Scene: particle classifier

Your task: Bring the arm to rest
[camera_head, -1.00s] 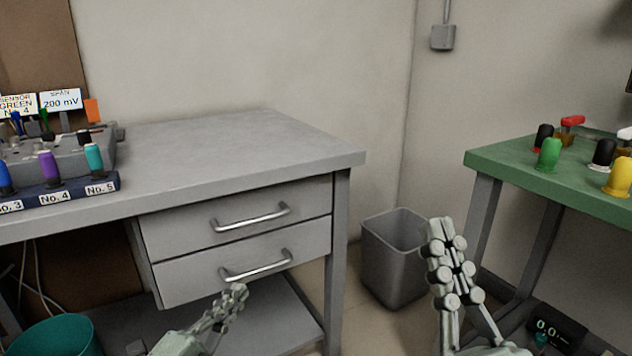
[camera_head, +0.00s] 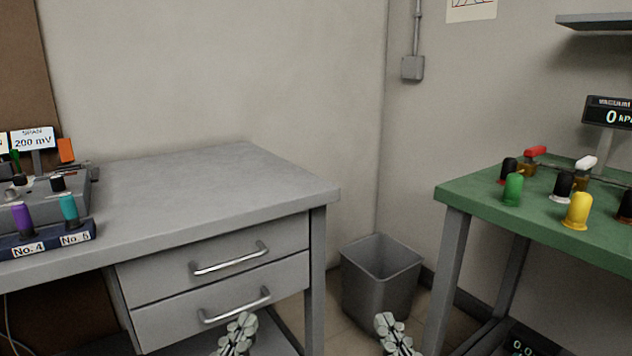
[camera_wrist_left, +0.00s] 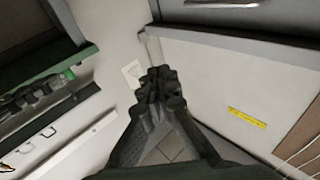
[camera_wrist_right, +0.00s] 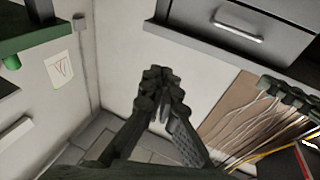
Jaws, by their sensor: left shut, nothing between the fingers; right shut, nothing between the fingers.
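My left gripper (camera_head: 240,328) shows at the lower edge of the head view, in front of the drawers of the grey bench. It is shut and empty. In the left wrist view its dark fingers (camera_wrist_left: 160,82) are together with nothing between them. My right gripper (camera_head: 386,322) shows at the lower edge of the head view, in front of the grey bin. It is shut and empty too. In the right wrist view its fingers (camera_wrist_right: 163,78) are together. Most of both arms is out of the head view.
A grey bench (camera_head: 200,195) with two drawers stands on the left, holding a labelled rack and a grey device. A green bench (camera_head: 480,200) with several coloured knobs stands on the right. A grey bin (camera_head: 380,295) sits between them. Cables (camera_wrist_right: 240,125) hang in the right wrist view.

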